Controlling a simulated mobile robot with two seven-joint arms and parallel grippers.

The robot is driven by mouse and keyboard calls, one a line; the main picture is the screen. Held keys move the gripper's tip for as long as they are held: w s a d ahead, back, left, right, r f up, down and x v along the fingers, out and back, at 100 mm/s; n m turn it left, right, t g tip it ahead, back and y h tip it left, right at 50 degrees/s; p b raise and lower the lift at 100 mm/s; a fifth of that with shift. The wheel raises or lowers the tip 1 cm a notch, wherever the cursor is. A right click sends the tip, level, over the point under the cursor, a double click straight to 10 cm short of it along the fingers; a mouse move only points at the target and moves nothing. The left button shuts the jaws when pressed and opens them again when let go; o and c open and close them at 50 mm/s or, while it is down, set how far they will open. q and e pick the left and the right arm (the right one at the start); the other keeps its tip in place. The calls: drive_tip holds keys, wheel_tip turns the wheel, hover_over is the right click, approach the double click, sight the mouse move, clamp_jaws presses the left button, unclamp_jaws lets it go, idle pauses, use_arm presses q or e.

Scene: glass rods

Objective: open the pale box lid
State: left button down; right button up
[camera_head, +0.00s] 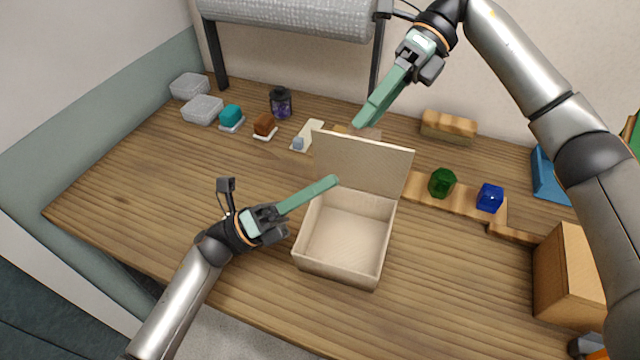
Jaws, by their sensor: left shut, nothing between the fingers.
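The pale box (345,273) stands open on the wooden table, and its inside looks empty. Its lid (362,165) stands up at the back edge, leaning slightly backward. My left gripper (334,182) is shut and empty, with its green fingertips at the box's back left corner, in front of the lid's lower left part. I cannot tell whether it touches the lid. My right gripper (358,124) is above and behind the lid, pointing down to the left. Its fingers look close together, and nothing shows between them.
A green glass piece (442,182) and a blue one (490,198) sit on a wooden strip right of the lid. A brown box (568,275) stands at the right. Small dishes, a dark jar (281,103) and clear containers (203,109) line the back left. The table's left part is clear.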

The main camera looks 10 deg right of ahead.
drive_tip(key=d, duration=0.1)
drive_tip(key=w+d+b, duration=0.1)
drive_tip(key=b, duration=0.1)
drive_tip(key=shift+w+d+r, duration=0.25)
drive_tip(key=shift+d+r, duration=0.1)
drive_tip(key=shift+d, duration=0.05)
drive_tip(key=shift+f+b, duration=0.15)
drive_tip(key=shift+b, duration=0.15)
use_arm(q)
drive_tip(key=v, duration=0.7)
drive_tip(key=shift+a+f, duration=0.2)
drive_tip(key=shift+a, duration=0.05)
drive_tip(key=shift+s, duration=0.2)
use_arm(e)
drive_tip(key=shift+s, duration=0.1)
